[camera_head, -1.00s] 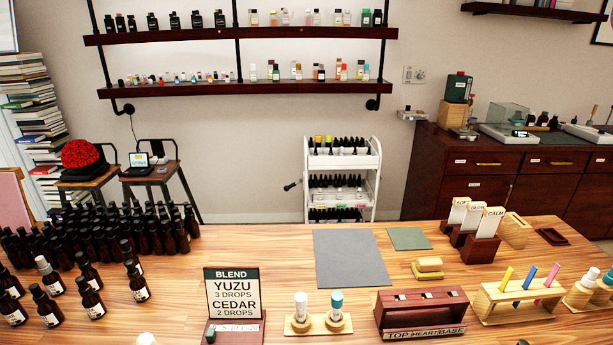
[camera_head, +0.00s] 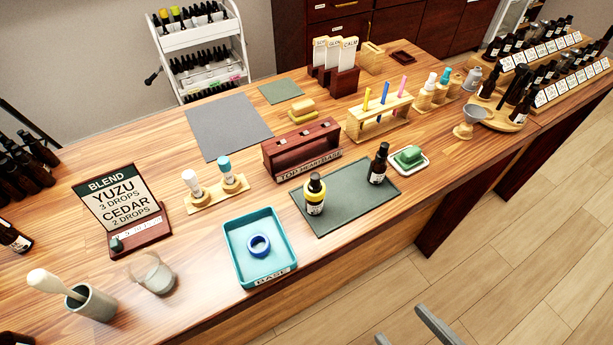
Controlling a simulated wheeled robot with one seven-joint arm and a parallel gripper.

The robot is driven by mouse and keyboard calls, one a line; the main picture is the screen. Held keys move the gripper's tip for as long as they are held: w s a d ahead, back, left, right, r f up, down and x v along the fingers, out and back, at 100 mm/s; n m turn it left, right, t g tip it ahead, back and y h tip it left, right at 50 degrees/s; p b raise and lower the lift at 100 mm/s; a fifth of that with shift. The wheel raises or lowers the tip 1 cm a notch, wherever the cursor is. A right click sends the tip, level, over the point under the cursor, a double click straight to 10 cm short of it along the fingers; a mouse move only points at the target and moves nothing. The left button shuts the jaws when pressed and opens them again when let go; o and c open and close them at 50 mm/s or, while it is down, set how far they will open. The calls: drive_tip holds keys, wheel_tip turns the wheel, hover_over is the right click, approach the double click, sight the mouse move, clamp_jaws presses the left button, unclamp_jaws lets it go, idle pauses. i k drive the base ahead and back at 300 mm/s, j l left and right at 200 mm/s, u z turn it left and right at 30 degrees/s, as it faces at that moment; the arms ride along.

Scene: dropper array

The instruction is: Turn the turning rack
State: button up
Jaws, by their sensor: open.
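A round wooden rack (camera_head: 516,126) stands at the right end of the long table and looks like the turning rack. Dark dropper bottles (camera_head: 489,83) stand on it, and some overlap so its far side is partly hidden. My gripper (camera_head: 401,322) shows only as two grey fingers at the bottom edge, apart from each other and empty. It is over the floor in front of the table, well short of the rack and touching nothing.
A grey funnel on a wooden stand (camera_head: 468,130) is just left of the rack. Stepped rows of labelled bottles (camera_head: 570,75) rise behind it. A soap dish (camera_head: 410,163) and a green mat (camera_head: 345,205) lie nearer. The floor (camera_head: 520,250) before the table is clear.

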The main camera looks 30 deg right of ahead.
sight(499, 111)
drive_tip(key=z, duration=1.3)
